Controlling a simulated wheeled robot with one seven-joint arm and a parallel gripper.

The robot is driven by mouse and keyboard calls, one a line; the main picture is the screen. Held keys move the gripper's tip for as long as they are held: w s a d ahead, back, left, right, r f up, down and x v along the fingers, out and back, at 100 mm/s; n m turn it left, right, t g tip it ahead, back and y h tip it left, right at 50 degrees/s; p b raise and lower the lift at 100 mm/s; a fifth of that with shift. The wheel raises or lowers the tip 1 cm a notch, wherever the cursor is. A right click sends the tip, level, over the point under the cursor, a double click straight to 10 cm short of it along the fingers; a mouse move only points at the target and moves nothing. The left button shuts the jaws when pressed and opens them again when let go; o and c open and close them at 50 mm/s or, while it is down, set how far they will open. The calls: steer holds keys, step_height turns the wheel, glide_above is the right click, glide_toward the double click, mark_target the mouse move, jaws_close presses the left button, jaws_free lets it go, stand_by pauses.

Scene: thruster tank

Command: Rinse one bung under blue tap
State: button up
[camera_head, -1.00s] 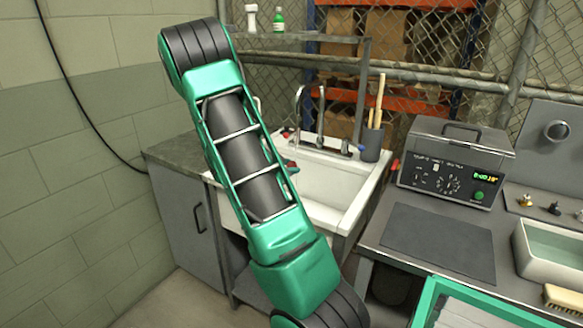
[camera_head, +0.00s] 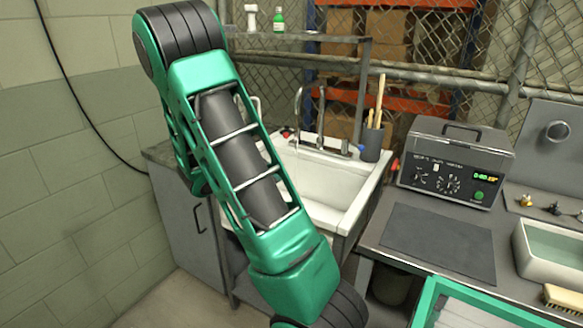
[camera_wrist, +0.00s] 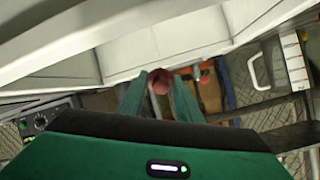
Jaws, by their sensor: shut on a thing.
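My gripper (camera_wrist: 158,95) is shut on a reddish, rounded bung (camera_wrist: 159,80), seen between its two green fingers in the wrist view. In the head view my green arm hides the gripper and bung. The white sink (camera_head: 345,190) stands behind and right of the arm. Two curved metal spouts rise at its back. The tap with the blue end (camera_head: 361,148) is at the right of the sink's back edge. A red tap end (camera_head: 285,133) is at the left. I cannot tell whether water runs.
A dark pot (camera_head: 372,143) with wooden sticks stands at the sink's back right corner. Right of the sink is a bench with a grey control box (camera_head: 455,165), a dark mat (camera_head: 437,240), small fittings and a water tank (camera_head: 525,240). A block wall is on the left.

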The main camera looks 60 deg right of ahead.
steer(key=shift+f+v, duration=0.15)
steer(key=shift+v, duration=0.8)
steer(key=shift+f+v, duration=0.15)
steer(key=shift+v, duration=0.8)
steer(key=shift+a, duration=0.1)
